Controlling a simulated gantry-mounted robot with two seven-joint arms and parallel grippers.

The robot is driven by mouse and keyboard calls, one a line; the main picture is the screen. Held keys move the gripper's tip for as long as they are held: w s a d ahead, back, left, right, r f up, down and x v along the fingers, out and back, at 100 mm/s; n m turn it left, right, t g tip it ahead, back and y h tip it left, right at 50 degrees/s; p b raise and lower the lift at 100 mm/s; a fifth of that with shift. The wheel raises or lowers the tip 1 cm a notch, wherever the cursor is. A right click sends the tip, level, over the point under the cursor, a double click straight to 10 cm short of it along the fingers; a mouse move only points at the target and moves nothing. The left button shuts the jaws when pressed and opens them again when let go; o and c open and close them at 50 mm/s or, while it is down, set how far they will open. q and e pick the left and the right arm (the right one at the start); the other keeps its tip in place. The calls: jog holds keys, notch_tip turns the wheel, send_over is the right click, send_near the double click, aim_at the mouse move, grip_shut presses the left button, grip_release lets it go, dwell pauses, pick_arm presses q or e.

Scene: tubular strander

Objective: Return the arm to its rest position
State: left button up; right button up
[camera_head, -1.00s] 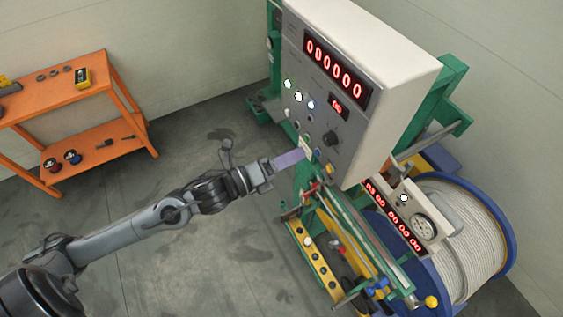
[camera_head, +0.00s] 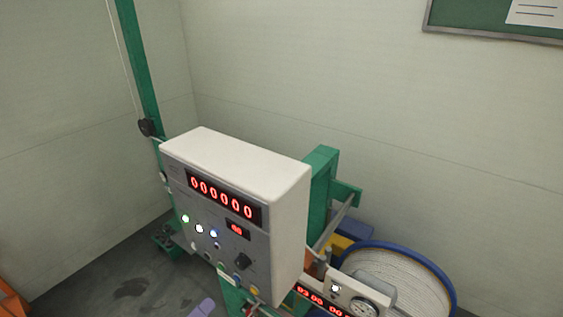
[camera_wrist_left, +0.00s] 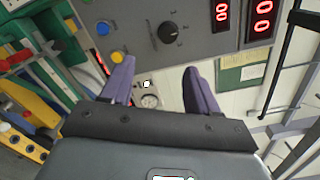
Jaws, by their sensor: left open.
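My left gripper (camera_wrist_left: 158,78) shows its two purple fingers spread apart in the left wrist view, with nothing between them. Its fingers point toward the control panel (camera_wrist_left: 165,25) and its black knob. In the head view only a purple finger tip of the left gripper (camera_head: 203,308) shows at the bottom edge, below the panel; the rest of that arm is out of the picture. I cannot tell the exact gap between the fingers and the panel. My right arm and gripper are in no view.
The white control box (camera_head: 250,165) stands on a green frame (camera_head: 320,190), showing red zeros and lit buttons. A blue-rimmed cable reel (camera_head: 400,280) and a dial gauge (camera_head: 362,307) sit at the lower right. Grey floor (camera_head: 120,280) lies open at the left.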

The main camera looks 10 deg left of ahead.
pick_arm(q)
jog(key=s+f+n+g+y, duration=0.8)
jog(key=s+f+n+g, duration=0.4)
jog(key=s+f+n, duration=1)
jog(key=w+r+n+p, duration=0.4)
jog(key=r+p, duration=1)
jog(key=r, duration=0.3)
jog(key=shift+w+a+r, duration=0.15)
jog(key=shift+w+a, duration=0.05)
jog(key=shift+a, duration=0.15)
